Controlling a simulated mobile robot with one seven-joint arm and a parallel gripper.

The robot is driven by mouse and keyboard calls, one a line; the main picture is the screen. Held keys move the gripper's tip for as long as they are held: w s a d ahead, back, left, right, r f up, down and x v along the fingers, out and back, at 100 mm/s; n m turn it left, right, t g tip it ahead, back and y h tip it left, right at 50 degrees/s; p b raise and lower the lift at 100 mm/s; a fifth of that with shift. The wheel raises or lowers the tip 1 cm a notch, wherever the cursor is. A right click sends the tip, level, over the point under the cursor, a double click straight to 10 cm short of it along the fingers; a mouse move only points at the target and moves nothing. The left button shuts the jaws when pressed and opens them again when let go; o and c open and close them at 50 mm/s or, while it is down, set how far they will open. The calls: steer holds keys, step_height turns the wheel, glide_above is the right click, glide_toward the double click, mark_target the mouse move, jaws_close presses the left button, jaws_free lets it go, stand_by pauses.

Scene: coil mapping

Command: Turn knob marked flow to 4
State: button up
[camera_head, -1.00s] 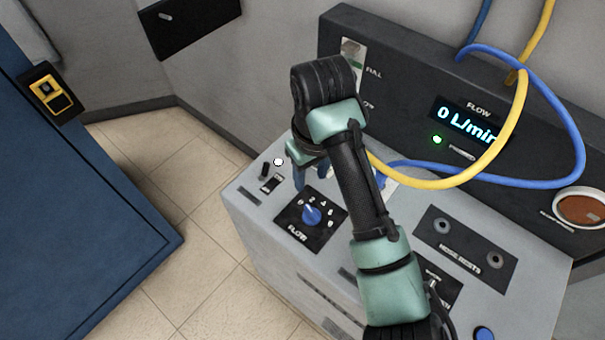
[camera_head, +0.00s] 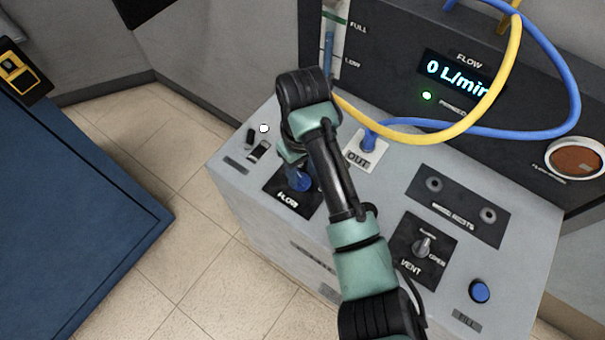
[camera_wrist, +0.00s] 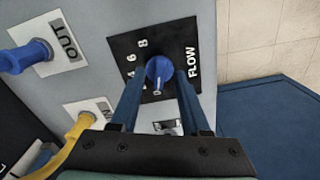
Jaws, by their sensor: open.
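The blue flow knob (camera_wrist: 160,70) sits on a black plate marked FLOW (camera_wrist: 122,48) with a number scale. In the wrist view its pale pointer mark faces down the picture, near the 0. My gripper (camera_wrist: 158,78) is open, with one blue finger on each side of the knob. I cannot tell whether the fingers touch it. In the head view the knob (camera_head: 299,181) is partly covered by my gripper and most of the scale is hidden. The flow display (camera_head: 458,78) reads 0 L/min.
A blue hose (camera_head: 500,130) plugs in at OUT and a yellow hose (camera_head: 420,135) loops over the panel. A vent knob (camera_head: 424,245), a blue button (camera_head: 479,291) and small switches (camera_head: 259,150) share the grey top. A blue cabinet (camera_head: 75,200) stands left.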

steer(key=shift+f, duration=0.8)
jaws_close()
